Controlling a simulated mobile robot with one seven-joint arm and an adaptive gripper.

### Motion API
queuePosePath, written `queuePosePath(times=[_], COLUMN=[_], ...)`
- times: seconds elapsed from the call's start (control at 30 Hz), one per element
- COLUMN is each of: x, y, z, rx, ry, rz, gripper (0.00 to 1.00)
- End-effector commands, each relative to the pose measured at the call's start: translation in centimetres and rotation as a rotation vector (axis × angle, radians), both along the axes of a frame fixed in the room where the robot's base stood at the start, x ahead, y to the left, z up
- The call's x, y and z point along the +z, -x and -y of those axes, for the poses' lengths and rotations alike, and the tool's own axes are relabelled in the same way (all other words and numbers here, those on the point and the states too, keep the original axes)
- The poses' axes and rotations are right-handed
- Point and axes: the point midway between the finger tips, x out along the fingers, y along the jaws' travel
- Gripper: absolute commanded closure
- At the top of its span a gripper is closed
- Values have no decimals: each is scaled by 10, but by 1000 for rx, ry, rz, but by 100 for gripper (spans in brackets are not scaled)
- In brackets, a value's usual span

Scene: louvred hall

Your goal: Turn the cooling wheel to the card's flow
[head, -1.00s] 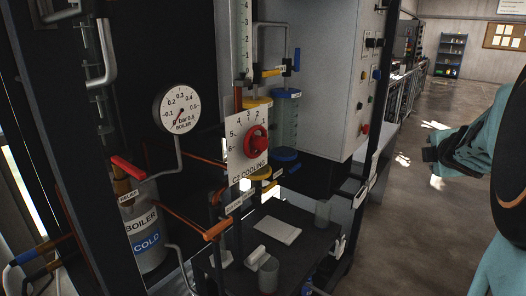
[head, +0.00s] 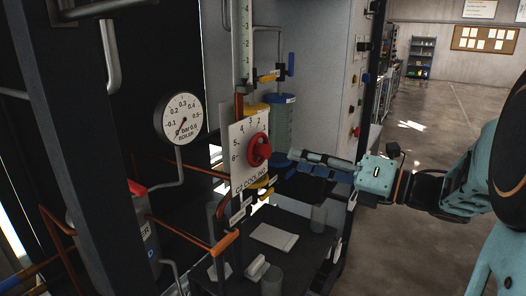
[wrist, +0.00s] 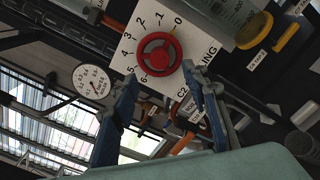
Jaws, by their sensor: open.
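The red cooling wheel (head: 258,150) sits on a white upright plate (head: 240,172) marked C2 COOLING with a number scale. In the wrist view the wheel (wrist: 159,54) is seen face on, with figures 0 to 6 around it; I cannot tell its setting. My gripper (head: 290,156) is open, its fingers pointing at the wheel from the right. In the wrist view the blue fingers (wrist: 160,76) stand apart on either side below the wheel, holding nothing. A white card (head: 274,236) lies on the dark shelf; its writing is too small to read.
A round boiler gauge (head: 180,118) hangs left of the plate. An orange-ended pipe (head: 222,243) crosses in front below. A blue-topped clear cylinder (head: 283,122) stands behind the wheel. Grey cups (head: 271,281) stand on the dark shelf (head: 300,262). The floor at right is open.

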Motion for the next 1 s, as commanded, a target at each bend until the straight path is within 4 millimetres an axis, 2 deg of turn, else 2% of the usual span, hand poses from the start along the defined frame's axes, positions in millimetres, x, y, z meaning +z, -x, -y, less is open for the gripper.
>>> queuePosePath(times=[0.17,0.67,1.0], x=[3,3,-2], y=[-5,-43,-49], z=[-11,-68,-75], rx=[6,6,3], ry=[-3,-3,-1], rz=[2,-2,2], gripper=[58,58,58])
